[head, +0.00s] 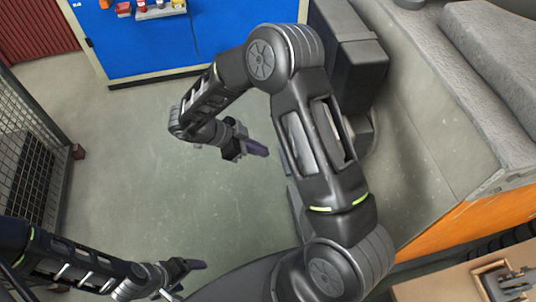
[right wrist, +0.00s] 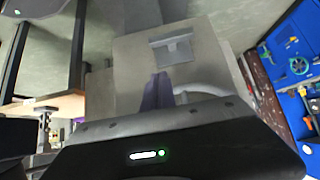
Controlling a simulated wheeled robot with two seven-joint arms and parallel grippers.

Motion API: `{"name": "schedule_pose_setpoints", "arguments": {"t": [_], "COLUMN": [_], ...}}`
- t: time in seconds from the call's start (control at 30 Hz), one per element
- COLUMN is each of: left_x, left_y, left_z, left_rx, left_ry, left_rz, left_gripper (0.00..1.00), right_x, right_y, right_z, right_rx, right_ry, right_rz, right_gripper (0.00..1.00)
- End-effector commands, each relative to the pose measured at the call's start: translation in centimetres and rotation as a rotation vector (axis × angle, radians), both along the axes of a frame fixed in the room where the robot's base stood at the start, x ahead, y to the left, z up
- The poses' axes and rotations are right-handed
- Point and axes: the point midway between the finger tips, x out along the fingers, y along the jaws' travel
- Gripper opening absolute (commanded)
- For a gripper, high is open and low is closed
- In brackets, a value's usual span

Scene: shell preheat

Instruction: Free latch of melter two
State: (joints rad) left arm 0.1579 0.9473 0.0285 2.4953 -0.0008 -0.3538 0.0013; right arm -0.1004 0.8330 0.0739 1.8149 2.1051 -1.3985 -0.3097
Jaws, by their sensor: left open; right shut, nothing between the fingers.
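I cannot pick out melter two or its latch for certain. In the right wrist view a pale grey box (right wrist: 205,75) with a small recessed plate (right wrist: 172,47) stands beyond my right gripper (right wrist: 158,88). Its dark purple fingers are shut together with nothing between them, and they overlap the box in the picture; I cannot tell whether they touch it. In the head view my right gripper (head: 258,149) hangs over bare floor, left of the bent arm. My left gripper (head: 186,278) is open and empty at the bottom, also over floor.
A blue panel (head: 230,30) with small items stands at the back. A wire mesh cage (head: 30,165) is at the left. A grey bulky structure with an orange side (head: 470,222) fills the right. The middle floor (head: 120,150) is clear.

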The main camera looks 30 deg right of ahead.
Motion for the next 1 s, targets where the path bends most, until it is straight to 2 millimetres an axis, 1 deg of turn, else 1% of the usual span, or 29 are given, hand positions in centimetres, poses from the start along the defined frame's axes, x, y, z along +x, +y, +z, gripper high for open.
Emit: {"name": "schedule_pose_setpoints", "arguments": {"t": [0.27, 0.53, 0.6, 0.73, 0.87, 1.0], "left_x": [0.0, -0.1, -0.1, -0.1, -0.1, -0.1], "left_y": [0.0, 0.0, 0.1, 0.1, 0.1, 0.1], "left_z": [0.3, 0.9, 0.9, 1.1, 1.1, 1.1], "left_rx": [0.001, 0.003, 0.003, 0.003, 0.003, 0.003], "left_ry": [0.0, 0.003, 0.003, 0.004, 0.004, 0.004], "left_rz": [0.0, 0.001, 0.001, 0.001, 0.002, 0.002], "left_gripper": [0.79, 0.79, 0.79, 0.79, 0.79, 0.79], "right_x": [-1.1, -2.4, -2.3, -2.2, -2.2, -2.2], "right_y": [-2.8, -6.4, -6.2, -6.2, -6.2, -6.2], "right_z": [-2.8, -6.7, -8.0, -9.6, -10.4, -10.6], "right_rx": [0.0, 0.0, 0.0, 0.001, 0.001, 0.0], "right_ry": [0.005, 0.004, 0.004, 0.003, 0.002, 0.0], "right_rz": [-0.001, -0.001, 0.001, 0.0, 0.001, 0.0], "right_gripper": [0.0, 0.0, 0.0, 0.0, 0.0, 0.0]}}
